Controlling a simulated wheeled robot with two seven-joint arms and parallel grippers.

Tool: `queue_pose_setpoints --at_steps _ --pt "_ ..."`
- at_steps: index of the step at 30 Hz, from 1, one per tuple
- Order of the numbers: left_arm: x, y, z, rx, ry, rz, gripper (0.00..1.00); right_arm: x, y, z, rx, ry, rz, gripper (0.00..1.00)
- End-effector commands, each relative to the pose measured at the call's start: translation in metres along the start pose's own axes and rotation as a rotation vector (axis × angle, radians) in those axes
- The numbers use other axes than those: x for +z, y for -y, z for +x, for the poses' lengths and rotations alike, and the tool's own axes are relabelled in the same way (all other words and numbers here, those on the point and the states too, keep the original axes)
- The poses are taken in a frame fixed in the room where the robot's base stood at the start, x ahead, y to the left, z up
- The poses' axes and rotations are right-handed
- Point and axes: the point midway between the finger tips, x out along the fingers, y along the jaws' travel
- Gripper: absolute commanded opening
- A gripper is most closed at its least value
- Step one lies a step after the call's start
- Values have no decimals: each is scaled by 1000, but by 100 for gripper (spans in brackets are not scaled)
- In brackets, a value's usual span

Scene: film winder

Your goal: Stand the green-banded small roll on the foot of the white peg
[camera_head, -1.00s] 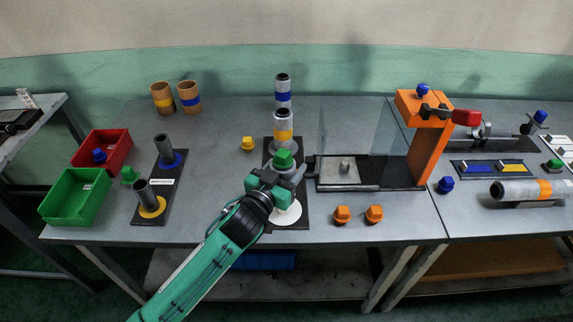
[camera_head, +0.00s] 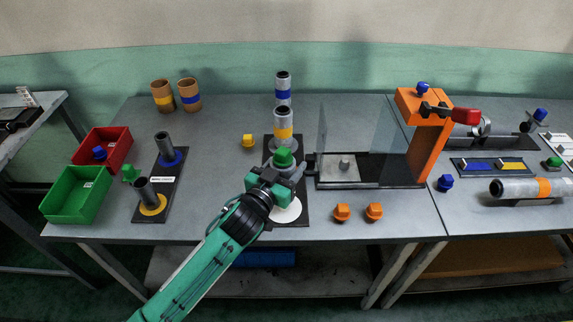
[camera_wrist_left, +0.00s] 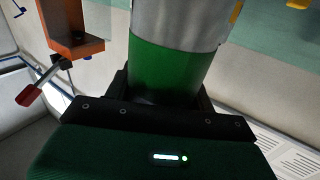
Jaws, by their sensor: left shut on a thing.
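The green-banded small roll is a grey cylinder with a green end. In the head view its green part (camera_head: 283,157) shows at the top, with the rest largely behind my gripper. My left gripper (camera_head: 278,178) is shut on it; in the left wrist view the green band (camera_wrist_left: 170,70) sits between the jaws (camera_wrist_left: 160,98). The white foot (camera_head: 287,211) is a flat white disc at the front of a dark board, just below the gripper in the picture. The white peg itself is hidden, and I cannot tell whether the roll touches the foot. My right gripper is not in view.
A clear panel and orange frame (camera_head: 427,150) stand close on the right. Orange knobs (camera_head: 342,212) lie front right. A board with two dark pegs (camera_head: 165,180) stands left.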

Motion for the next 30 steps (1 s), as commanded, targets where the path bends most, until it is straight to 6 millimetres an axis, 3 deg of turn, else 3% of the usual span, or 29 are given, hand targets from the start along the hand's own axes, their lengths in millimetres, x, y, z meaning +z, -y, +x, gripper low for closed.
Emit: queue_pose_setpoints --at_steps 9,30 --pt "0 0 0 0 -2 0 32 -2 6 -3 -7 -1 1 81" --pt "24 0 0 0 -2 -1 32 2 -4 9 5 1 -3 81"
